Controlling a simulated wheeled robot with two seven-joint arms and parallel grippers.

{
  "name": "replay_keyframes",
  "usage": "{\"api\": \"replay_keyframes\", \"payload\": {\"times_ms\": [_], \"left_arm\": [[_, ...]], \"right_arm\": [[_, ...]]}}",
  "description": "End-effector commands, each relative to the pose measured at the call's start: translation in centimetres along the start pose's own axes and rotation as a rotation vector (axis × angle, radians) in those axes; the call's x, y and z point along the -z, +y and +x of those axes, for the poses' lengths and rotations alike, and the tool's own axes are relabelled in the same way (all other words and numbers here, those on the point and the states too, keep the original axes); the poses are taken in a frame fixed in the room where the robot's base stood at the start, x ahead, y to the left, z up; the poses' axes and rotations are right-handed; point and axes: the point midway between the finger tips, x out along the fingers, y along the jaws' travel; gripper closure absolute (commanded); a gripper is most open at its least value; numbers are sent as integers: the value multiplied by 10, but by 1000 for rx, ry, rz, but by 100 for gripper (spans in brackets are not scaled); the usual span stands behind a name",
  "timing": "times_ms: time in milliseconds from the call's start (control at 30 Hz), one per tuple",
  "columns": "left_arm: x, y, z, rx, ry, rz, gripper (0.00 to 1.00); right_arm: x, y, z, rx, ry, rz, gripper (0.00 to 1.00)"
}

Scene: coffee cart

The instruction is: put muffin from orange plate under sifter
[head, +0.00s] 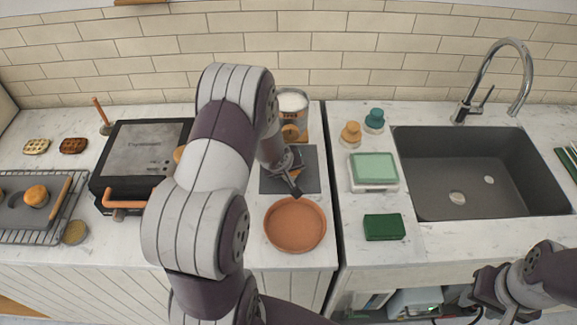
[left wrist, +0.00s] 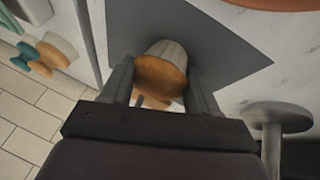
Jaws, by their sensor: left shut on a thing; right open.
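My left gripper (head: 292,182) is over the dark grey mat (head: 309,157). In the left wrist view, the left gripper (left wrist: 163,84) is shut on a muffin (left wrist: 164,72) with a golden-brown top and a pale ridged wrapper. Whether the muffin touches the mat I cannot tell. The orange plate (head: 295,224) is empty, in front of the mat; its edge shows in the left wrist view (left wrist: 280,3). Behind the mat stands an orange device topped by a round container of white powder (head: 292,100), possibly the sifter, partly hidden by my arm. My right gripper (head: 492,290) is open and empty.
A black press (head: 140,150) and a rack holding a tray with a bun (head: 36,195) are at the left. Right of a counter gap are a light green box (head: 374,170), a green sponge (head: 384,227) and a sink (head: 480,150). A grey round disc (left wrist: 277,113) shows in the left wrist view.

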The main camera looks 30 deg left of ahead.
Motion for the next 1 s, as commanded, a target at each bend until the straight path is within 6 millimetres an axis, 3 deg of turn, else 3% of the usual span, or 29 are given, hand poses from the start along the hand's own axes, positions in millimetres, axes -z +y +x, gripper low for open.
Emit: {"api": "replay_keyframes", "payload": {"times_ms": [167,200,233,267,500,667,1000], "left_arm": [[-2,-1,4,0,0,0,75],[-2,-1,3,0,0,0,27],[-2,-1,2,0,0,0,17],[-1,-1,2,0,0,0,14],[-1,-1,2,0,0,0,14],[1,0,-11,0,2,0,14],[-51,-37,-48,0,2,-2,14]], "right_arm": [[0,0,4,0,0,0,57],[0,0,2,0,0,0,57],[0,0,2,0,0,0,57],[0,0,2,0,0,0,57],[0,0,2,0,0,0,57],[0,0,-1,0,0,0,57],[-3,0,22,0,0,0,57]]}}
